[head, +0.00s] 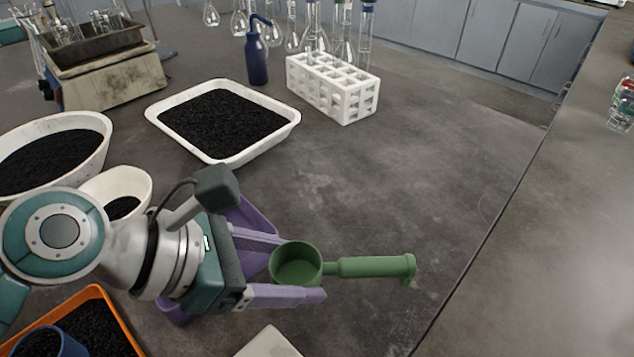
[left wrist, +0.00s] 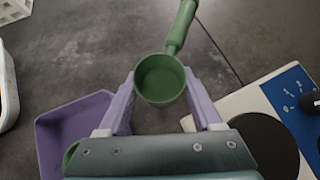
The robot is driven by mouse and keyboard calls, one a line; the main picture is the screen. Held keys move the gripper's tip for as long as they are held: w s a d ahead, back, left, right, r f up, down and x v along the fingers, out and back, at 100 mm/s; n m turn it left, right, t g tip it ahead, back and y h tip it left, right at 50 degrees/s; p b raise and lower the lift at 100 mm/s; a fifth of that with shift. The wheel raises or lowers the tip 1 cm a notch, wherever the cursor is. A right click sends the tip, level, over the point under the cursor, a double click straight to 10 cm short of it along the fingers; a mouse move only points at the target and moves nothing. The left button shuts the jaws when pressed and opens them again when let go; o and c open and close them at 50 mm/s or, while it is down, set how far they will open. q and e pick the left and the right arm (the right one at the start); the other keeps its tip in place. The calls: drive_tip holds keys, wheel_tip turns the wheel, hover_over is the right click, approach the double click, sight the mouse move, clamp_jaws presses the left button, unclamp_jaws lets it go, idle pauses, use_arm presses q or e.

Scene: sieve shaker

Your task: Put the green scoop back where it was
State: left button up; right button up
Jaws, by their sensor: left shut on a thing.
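The green scoop (head: 372,266) has a round cup and a straight handle that points right in the head view. My left gripper (head: 298,272) is shut on the cup, with one purple finger on each side of it. In the left wrist view, the scoop (left wrist: 160,80) sits between the fingertips of my left gripper (left wrist: 160,92), its handle pointing up and away. The cup looks empty. I cannot tell for sure how high the scoop is above the bench. My right gripper is not in view.
A purple tray (left wrist: 62,128) lies beside the left gripper. A white tray of black grains (head: 293,112), a white rack (head: 345,108) and a blue bottle (head: 256,62) stand behind. An orange tray (head: 98,293) is at front left. The bench right of the scoop is clear.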

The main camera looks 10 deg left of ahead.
use_arm(q)
drive_tip(key=shift+d+f+b, duration=0.1)
drive_tip(key=shift+f+b, duration=1.2)
drive_tip(key=shift+f, duration=1.5)
drive_tip(key=shift+f, duration=0.2)
drive_tip(key=o, duration=1.4)
drive_tip(key=shift+r, duration=0.1)
